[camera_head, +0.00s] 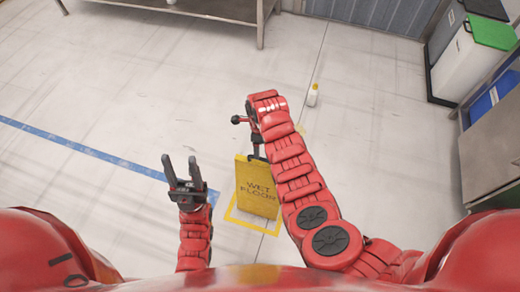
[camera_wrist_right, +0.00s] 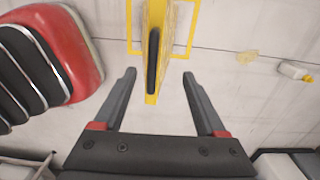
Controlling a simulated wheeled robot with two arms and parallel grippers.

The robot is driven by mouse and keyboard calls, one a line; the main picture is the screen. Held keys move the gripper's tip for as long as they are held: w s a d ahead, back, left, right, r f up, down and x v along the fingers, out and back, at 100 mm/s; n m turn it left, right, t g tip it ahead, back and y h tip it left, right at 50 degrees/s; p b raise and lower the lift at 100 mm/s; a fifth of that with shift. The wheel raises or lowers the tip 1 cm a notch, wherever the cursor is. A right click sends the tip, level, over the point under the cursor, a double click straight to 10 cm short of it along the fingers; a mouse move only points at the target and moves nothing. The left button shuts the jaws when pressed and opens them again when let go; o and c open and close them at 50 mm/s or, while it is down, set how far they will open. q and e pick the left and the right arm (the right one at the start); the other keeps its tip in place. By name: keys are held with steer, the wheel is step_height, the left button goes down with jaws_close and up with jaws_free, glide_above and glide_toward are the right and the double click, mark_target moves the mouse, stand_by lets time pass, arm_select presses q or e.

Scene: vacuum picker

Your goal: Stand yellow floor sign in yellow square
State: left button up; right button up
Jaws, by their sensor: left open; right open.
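The yellow floor sign (camera_head: 257,190) with "WET FLOOR" on it stands upright within the yellow square (camera_head: 235,219) on the floor. In the right wrist view the sign (camera_wrist_right: 160,85) is seen edge-on from above, its dark handle slot facing me. The square's outline (camera_wrist_right: 194,30) shows on both sides of it. My right gripper (camera_wrist_right: 159,75) is open above the sign, with one finger on each side and gaps between; in the head view it is mostly hidden by my right arm. My left gripper (camera_head: 180,160) is open and empty, left of the sign.
A blue floor line (camera_head: 90,150) runs at the left. Bins (camera_head: 470,60) and a metal cabinet (camera_head: 490,150) stand at the right. The left floor is clear.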

steer(key=shift+r, duration=0.3)
